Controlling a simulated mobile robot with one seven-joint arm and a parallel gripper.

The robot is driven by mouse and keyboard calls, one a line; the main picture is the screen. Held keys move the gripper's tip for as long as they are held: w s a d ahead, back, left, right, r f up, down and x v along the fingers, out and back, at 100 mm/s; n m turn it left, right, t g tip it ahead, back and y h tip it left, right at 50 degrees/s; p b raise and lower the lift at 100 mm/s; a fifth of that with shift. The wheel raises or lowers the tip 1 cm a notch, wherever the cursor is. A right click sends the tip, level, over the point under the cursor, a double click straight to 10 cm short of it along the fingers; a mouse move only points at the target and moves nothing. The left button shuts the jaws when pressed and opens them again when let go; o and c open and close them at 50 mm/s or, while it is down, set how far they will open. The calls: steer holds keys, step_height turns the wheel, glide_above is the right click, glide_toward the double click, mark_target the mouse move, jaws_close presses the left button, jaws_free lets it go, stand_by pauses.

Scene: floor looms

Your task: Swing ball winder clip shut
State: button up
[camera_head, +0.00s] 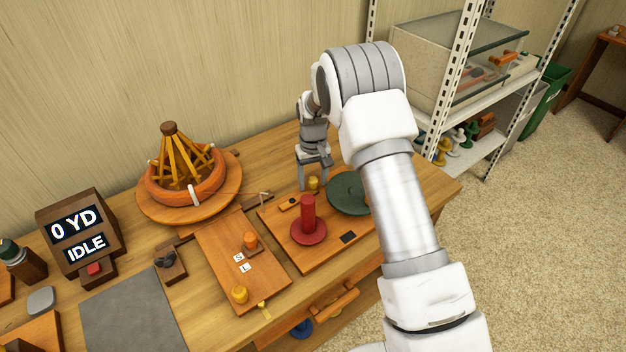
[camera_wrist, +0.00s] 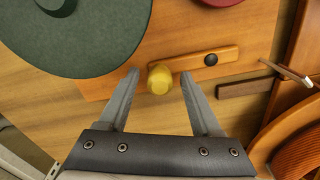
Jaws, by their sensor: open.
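The ball winder is a wooden board (camera_head: 312,258) with a red spindle (camera_head: 308,214) and a round dark green disc (camera_head: 346,194). Its clip is a narrow wooden bar (camera_wrist: 188,64) with a black pivot (camera_wrist: 211,59) at one end and a yellow knob (camera_wrist: 159,79) at the other. The knob also shows in the head view (camera_head: 313,184), near the board's back edge. My gripper (camera_wrist: 160,74) is open and points down, with one finger on each side of the knob. Gaps show between knob and fingers in the wrist view. My arm hides part of the green disc in the head view.
A wooden swift (camera_head: 170,205) stands at the back left. A display box (camera_head: 80,232) reads "0 YD" and "IDLE". A metal shelf (camera_head: 450,130) stands to the right.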

jaws_close()
stand_by(0.3)
stand_by(1.1)
